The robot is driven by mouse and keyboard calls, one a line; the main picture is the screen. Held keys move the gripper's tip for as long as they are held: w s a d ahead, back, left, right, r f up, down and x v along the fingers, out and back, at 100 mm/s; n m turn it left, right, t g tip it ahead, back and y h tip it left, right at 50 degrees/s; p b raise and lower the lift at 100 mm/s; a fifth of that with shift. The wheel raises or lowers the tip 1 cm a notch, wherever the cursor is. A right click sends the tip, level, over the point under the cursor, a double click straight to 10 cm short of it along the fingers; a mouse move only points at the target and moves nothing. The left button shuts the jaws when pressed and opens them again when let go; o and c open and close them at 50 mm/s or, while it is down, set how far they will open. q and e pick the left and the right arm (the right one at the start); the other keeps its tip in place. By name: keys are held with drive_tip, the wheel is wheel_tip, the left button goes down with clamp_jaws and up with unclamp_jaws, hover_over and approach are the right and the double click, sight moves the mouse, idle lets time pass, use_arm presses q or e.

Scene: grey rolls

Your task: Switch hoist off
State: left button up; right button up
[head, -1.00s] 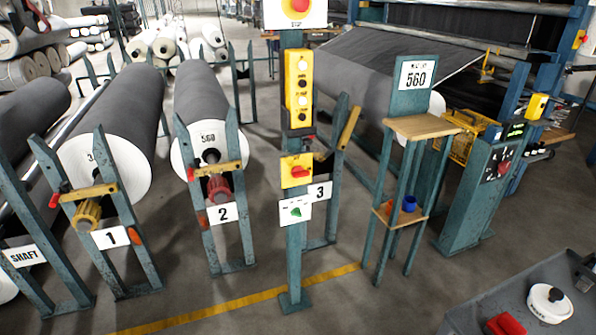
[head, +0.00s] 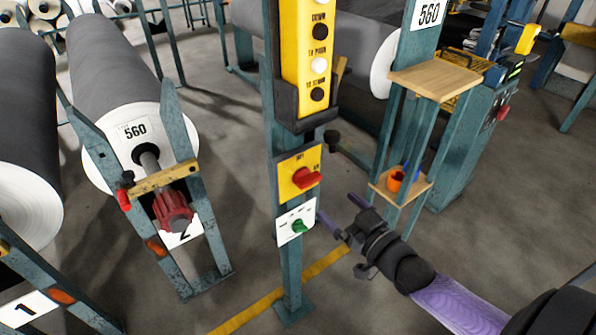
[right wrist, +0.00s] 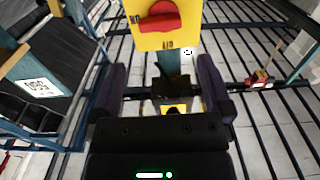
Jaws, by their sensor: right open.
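The yellow switch plate (head: 287,184) is on the teal post, with a red rotary knob (head: 307,177) whose handle lies roughly level. In the right wrist view the red knob (right wrist: 160,17) is at the top middle, beyond the fingers; lettering is beside one end of its handle. My right gripper (head: 341,246) is open and empty, just right of the post and lower than the red knob, apart from it. In the right wrist view my right gripper (right wrist: 162,90) has its two fingers spread wide. My left gripper is not in view.
A white plate with a green knob (head: 299,226) sits just below the yellow plate. A yellow button box (head: 307,55) hangs above it. A wooden-shelved stand (head: 432,80) is close behind my right arm. A roll (head: 112,70) on a stand is to the left.

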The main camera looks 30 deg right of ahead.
drive_tip(key=w+b, duration=0.3)
drive_tip(key=w, duration=0.5)
drive_tip(key=shift+w+a+b, duration=0.35)
drive_tip(key=shift+w, duration=0.05)
drive_tip(key=shift+c, duration=0.5)
drive_tip(key=c, duration=0.9)
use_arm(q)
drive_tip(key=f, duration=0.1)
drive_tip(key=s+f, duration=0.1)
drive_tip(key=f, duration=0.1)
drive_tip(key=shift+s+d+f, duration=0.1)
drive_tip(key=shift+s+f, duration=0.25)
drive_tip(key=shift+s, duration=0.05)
use_arm(e)
drive_tip(key=shift+c, duration=0.2)
